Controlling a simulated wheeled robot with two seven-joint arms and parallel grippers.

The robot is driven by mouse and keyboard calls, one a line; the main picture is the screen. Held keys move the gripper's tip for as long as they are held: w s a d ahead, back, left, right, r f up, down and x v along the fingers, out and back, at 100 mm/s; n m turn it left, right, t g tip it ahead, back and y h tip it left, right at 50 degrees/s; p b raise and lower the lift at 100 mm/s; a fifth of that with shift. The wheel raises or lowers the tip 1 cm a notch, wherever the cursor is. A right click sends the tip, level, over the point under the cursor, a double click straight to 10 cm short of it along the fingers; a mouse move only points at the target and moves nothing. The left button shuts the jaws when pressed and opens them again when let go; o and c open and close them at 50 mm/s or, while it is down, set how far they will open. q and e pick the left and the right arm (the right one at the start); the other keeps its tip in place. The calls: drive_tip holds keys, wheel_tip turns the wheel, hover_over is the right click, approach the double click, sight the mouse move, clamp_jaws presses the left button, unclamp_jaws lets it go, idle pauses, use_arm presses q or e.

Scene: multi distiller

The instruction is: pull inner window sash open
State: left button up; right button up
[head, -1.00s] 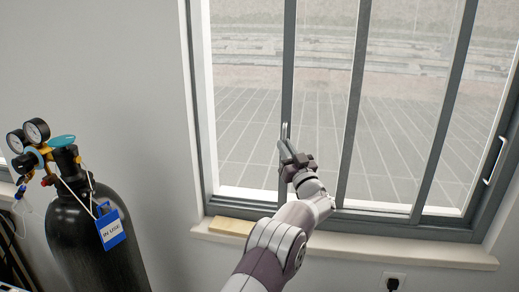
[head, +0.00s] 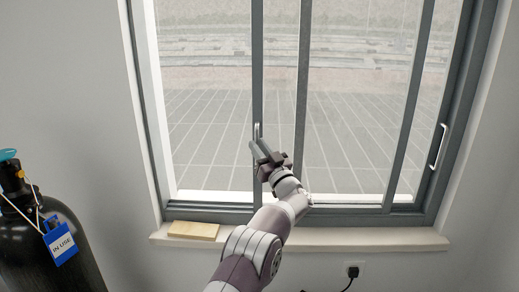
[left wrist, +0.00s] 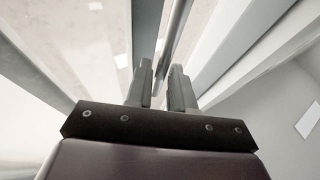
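The inner window sash has a grey left stile (head: 257,70) and a right stile (head: 411,110). A slim upright handle (head: 257,131) is on its left stile. My left gripper (head: 256,149) is at the lower part of this handle. My right gripper is not in view.
A pale wooden block (head: 193,230) lies on the sill (head: 350,240). A black gas cylinder (head: 50,245) with a blue tag (head: 60,242) stands at the left. Another handle (head: 438,147) is on the right side of the window. A plug (head: 352,271) is below the sill.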

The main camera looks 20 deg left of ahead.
use_arm(q)
drive_tip(key=shift+f, duration=0.1)
drive_tip(key=b+v, duration=0.4)
drive_tip(key=v, duration=0.8)
drive_tip(key=shift+s+d, duration=0.25)
